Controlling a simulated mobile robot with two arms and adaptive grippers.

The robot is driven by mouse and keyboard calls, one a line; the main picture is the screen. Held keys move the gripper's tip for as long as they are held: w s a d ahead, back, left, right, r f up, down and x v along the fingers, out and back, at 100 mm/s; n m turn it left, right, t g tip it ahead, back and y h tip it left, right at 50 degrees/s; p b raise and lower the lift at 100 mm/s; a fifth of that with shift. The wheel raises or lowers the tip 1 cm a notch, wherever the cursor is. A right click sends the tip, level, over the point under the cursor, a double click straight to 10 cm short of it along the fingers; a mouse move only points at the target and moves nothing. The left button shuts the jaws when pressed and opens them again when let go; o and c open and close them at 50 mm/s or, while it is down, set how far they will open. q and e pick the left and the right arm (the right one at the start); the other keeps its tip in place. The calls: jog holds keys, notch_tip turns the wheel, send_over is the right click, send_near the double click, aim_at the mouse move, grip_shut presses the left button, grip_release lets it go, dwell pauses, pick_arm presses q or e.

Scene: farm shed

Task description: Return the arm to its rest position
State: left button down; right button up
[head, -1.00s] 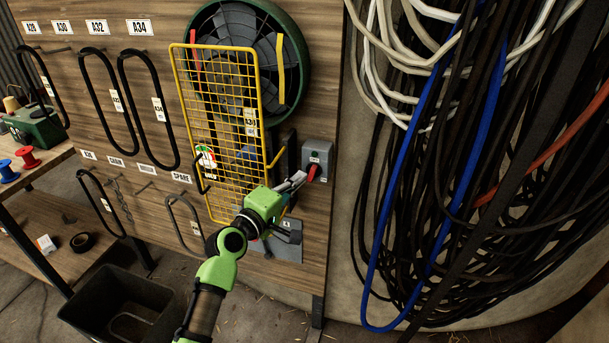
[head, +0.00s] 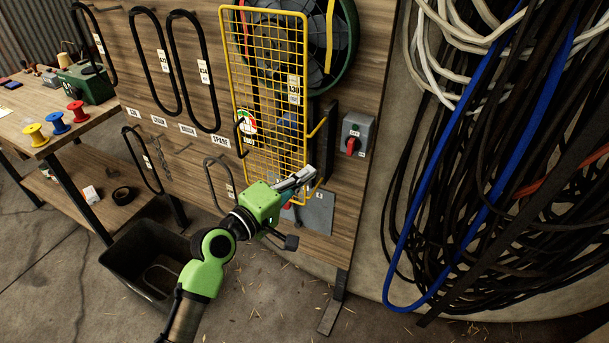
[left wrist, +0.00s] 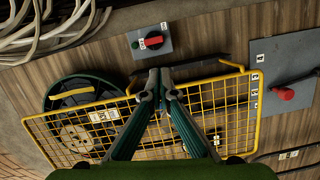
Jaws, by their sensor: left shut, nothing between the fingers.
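My left gripper (head: 309,173), green with dark fingers, is shut and empty in front of the tool board. Its fingertips are in front of the lower right part of the yellow mesh guard (head: 306,60), below and left of the grey switch box with a red knob (head: 358,128). I cannot tell whether it touches the mesh. In the left wrist view the closed fingers (left wrist: 160,76) point toward the board, below the red knob (left wrist: 152,41) in the picture. My left arm hides part of the board's lower edge. My right gripper is not in view.
A grey plate (head: 319,215) is low on the board; its red lever (left wrist: 284,93) shows in the left wrist view. Hanging cables (head: 470,190) fill the right. A black bin (head: 130,258) stands below left, beside a workbench (head: 75,125) with spools. The floor lower right of my arm is clear.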

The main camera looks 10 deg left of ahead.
pick_arm(q)
jog(key=shift+s, duration=0.1)
dwell(0.4)
jog(key=s+a+f+m+g+y, duration=0.1)
jog(key=s+a+f+g+y, duration=0.1)
jog(key=f, duration=0.9)
jog(key=s+a+f+m+g+y, duration=0.1)
jog(key=s+a+f, duration=0.1)
jog(key=f, duration=0.8)
jog(key=s+a+f+g+y, duration=0.2)
jog(key=f, duration=0.9)
jog(key=s+a+f+m+g+y, duration=0.1)
jog(key=s+a+f+m+g, duration=0.1)
jog(key=s+f, duration=0.7)
jog(key=s+a+f+m+g+y, duration=0.1)
jog(key=s+a+f+m+g, duration=0.1)
jog(key=s+f, duration=0.65)
jog(key=s+a+f+m+g, duration=0.1)
jog(key=s+f, duration=0.3)
jog(key=s, duration=0.5)
jog(key=s+a+f+m+g+y, duration=0.1)
jog(key=s+f, duration=0.4)
jog(key=s, duration=0.5)
jog(key=s+a+f+m+g+y, duration=0.1)
jog(key=s+a+f+m+g, duration=0.2)
jog(key=s, duration=0.7)
notch_tip(320, 180, down, 2)
jog(key=shift+s+a+f+m, duration=0.1)
jog(key=shift+s+a+m, duration=0.1)
jog(key=shift+m, duration=0.6)
